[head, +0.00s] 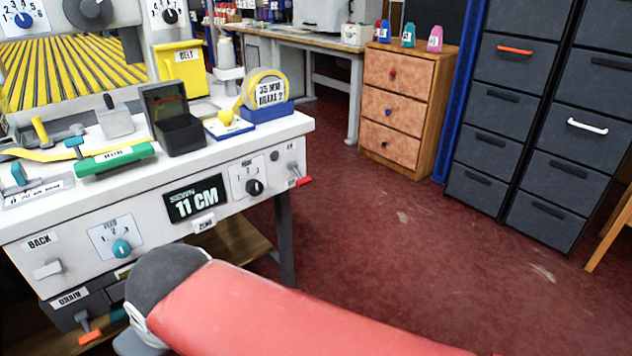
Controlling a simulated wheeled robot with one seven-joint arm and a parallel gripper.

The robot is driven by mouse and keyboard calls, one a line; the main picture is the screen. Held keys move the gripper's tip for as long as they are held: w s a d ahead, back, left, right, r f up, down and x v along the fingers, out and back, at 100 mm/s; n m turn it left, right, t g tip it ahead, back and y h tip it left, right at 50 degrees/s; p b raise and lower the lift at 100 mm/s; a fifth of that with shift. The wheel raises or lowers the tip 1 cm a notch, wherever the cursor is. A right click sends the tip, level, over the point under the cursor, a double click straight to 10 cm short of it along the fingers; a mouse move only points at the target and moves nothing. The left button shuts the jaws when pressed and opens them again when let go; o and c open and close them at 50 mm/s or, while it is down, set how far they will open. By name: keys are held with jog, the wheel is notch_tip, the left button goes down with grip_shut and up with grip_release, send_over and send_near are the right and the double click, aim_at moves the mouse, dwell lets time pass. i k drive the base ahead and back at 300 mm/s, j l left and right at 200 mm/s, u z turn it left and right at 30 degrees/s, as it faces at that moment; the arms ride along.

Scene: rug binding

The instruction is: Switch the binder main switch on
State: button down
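The binder is a white bench machine (30,226) on the left, with controls on its front panel. I cannot read any label as main switch. At the panel's right end is a small lever with a red handle (303,181), sticking out to the right, with small unreadable labels beside it. Left of it are a black rotary knob (254,187) on a white plate and a small dark round button (275,156). My red and grey arm crosses the lower middle, in front of the machine's lower part. My gripper's fingers do not show.
The panel also carries a "SEWN 11 CM" display (195,199), a teal feed knob (121,249) and a "BACK" lever (48,269). An orange-handled drain lever (90,337) is lower left. A wooden drawer cabinet (405,100) and grey drawers (490,140) stand behind; red floor (400,230) is clear between.

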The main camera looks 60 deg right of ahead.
aim_at(302, 180)
jog(key=k+l+z, duration=0.15)
jog(key=z, duration=1.45)
jog(key=j+z, duration=0.2)
jog(key=k+j, duration=0.05)
jog(key=j, duration=0.05)
